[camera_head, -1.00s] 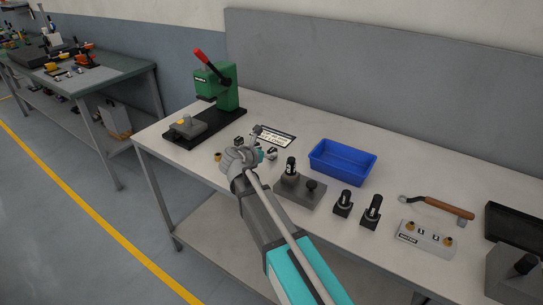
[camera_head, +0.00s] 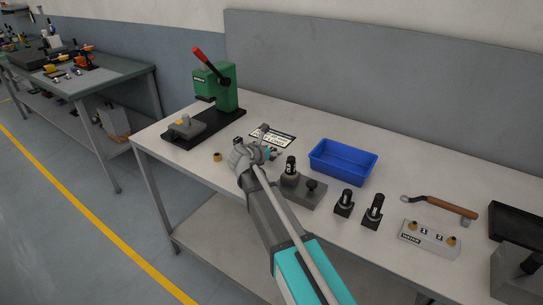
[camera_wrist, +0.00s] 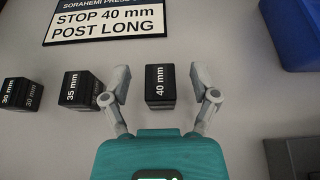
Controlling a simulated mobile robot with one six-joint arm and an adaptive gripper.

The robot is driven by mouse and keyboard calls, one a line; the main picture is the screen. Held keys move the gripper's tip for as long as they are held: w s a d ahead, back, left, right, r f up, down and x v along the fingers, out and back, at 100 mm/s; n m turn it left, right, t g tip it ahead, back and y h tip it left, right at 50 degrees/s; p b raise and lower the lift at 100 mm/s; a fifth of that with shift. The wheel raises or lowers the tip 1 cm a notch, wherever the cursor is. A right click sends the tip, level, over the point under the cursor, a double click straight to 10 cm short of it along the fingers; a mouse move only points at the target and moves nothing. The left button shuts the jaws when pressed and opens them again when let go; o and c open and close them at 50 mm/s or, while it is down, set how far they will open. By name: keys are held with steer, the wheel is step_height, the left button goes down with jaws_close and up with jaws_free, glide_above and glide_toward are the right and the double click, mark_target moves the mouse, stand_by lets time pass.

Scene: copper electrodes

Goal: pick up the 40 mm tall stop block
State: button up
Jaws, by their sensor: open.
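The 40 mm stop block (camera_wrist: 160,84) is a small black block with a white "40 mm" label, standing on the table in the wrist view. My gripper (camera_wrist: 161,84) is open, with one finger on each side of the block; I cannot tell how far the fingertips are above the table. A 35 mm block (camera_wrist: 82,90) sits just left of the left finger, and a 30 mm block (camera_wrist: 21,93) is farther left. In the head view, my gripper (camera_head: 268,152) is over the table near the sign, and my arm hides the 40 mm block.
A sign (camera_wrist: 106,20) reading "STOP 40 mm POST LONG" lies behind the blocks. A blue bin (camera_head: 342,162) and a grey fixture (camera_head: 304,193) are to the right. A green press (camera_head: 217,88) stands at the left. A brass piece (camera_head: 217,157) lies near the front edge.

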stand_by(0.3)
jaws_close()
stand_by(0.3)
